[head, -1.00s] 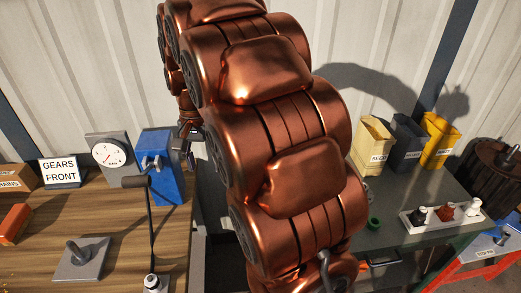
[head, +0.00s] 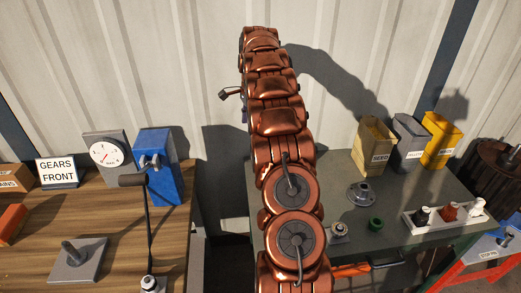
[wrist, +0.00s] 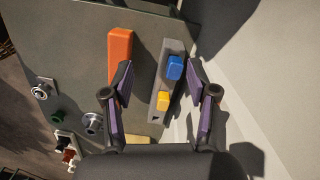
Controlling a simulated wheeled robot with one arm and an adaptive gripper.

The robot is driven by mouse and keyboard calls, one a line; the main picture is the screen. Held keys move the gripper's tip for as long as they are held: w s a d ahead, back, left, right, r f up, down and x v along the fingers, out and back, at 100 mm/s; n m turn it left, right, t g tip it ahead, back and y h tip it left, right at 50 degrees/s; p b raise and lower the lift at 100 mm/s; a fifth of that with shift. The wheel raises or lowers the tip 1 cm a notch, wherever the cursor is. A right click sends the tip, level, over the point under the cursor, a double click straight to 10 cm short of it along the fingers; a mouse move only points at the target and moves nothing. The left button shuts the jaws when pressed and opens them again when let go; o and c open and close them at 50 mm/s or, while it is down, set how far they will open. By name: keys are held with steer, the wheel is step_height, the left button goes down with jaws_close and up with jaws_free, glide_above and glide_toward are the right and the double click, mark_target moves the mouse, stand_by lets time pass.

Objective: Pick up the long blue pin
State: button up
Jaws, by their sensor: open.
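In the wrist view a blue pin (wrist: 174,67) stands in a long grey holder (wrist: 157,117). A shorter-looking yellow pin (wrist: 162,101) stands in the same holder, nearer the camera. I see the pins from above, so their lengths are hard to judge. My gripper (wrist: 159,68) is open and empty above the holder, its purple-padded fingers apart on either side. The blue pin shows between the fingers, closer to the right one. In the head view my arm hides the holder and pins.
An orange block (wrist: 119,48) lies left of the holder, partly behind the left finger. A metal flange (head: 361,195), a green ring (head: 375,224) and a white tray (head: 411,226) with pegs are on the green bench. Bins (head: 375,147) stand at its back. A pale wall is close right.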

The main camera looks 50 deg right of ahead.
steer(key=d+f+m, duration=0.1)
steer(key=d, duration=0.1)
steer(key=d+f+m, duration=0.1)
steer(key=d, duration=0.1)
steer(key=d+f, duration=0.2)
steer(key=shift+s+d+f+m, duration=0.1)
steer(key=shift+s+d+m, duration=0.15)
steer(key=shift+d+m, duration=0.15)
steer(key=shift+w+a+f+p, duration=0.1)
steer(key=shift+f+p, duration=0.15)
steer(key=shift+f, duration=1)
steer(key=shift+a+f+p, duration=0.15)
steer(key=shift+f+p, duration=0.1)
steer(key=shift+f, duration=1.05)
steer(key=shift+w+a+f+p, duration=0.1)
steer(key=shift+f+p, duration=0.15)
steer(key=shift+f, duration=1)
steer(key=shift+c, duration=0.4)
jaws_close()
